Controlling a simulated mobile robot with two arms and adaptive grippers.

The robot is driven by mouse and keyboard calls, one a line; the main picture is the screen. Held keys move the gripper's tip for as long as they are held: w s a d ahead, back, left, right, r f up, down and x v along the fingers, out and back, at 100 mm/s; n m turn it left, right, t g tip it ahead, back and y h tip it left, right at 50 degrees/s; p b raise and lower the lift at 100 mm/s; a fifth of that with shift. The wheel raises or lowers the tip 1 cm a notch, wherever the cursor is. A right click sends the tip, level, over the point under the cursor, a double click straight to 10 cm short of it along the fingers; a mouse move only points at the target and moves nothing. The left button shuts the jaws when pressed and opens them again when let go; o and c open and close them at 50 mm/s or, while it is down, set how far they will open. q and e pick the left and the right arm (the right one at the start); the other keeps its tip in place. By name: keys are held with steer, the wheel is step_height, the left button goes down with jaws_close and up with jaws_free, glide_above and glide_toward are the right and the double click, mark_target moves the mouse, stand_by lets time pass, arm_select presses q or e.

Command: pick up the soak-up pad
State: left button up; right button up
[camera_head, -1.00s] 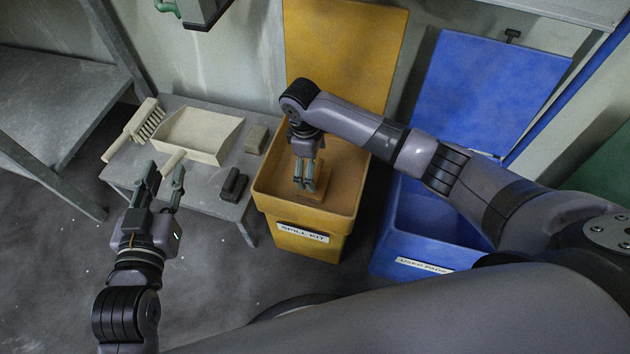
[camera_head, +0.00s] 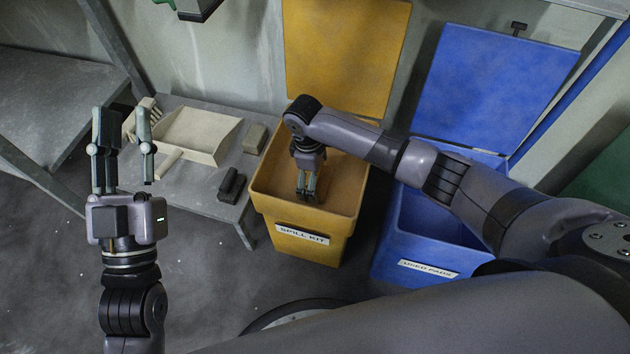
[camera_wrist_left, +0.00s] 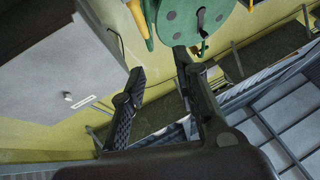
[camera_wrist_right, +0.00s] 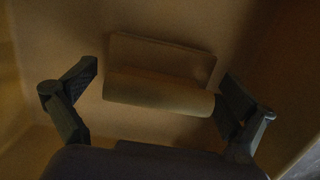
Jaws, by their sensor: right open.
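The spill kit bin (camera_head: 268,200) is yellow, with its lid raised behind it. My right gripper (camera_head: 307,197) reaches down inside this bin. In the right wrist view, a tan piece with a rounded bar (camera_wrist_right: 160,93) and a flat rectangular part (camera_wrist_right: 165,52) lies in the bin; it looks like the soak-up pad. My right gripper (camera_wrist_right: 160,82) is open, with one finger on each side of the bar. I cannot tell whether they touch it. In the head view the pad is hidden behind this gripper. My left gripper (camera_head: 125,145) is open and empty, left of the bins.
A blue used-pads bin (camera_head: 400,255) with its lid up stands right of the yellow one. A low grey bench (camera_head: 195,192) at left holds a dustpan (camera_head: 205,135), a brush (camera_head: 140,118), a dark block (camera_head: 232,185) and a brownish block (camera_head: 255,138).

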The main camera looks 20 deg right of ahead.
steer(key=shift+d+f, duration=0.1)
steer(key=shift+f, duration=0.4)
arm_select(q)
steer(key=shift+s+a+r+t, duration=0.1)
steer(key=shift+s+r+t, duration=0.6)
steer(key=shift+r, duration=0.2)
arm_select(e)
steer(key=c, duration=0.9)
arm_select(q)
steer(key=shift+w, duration=0.1)
arm_select(e)
steer(key=shift+r, duration=0.15)
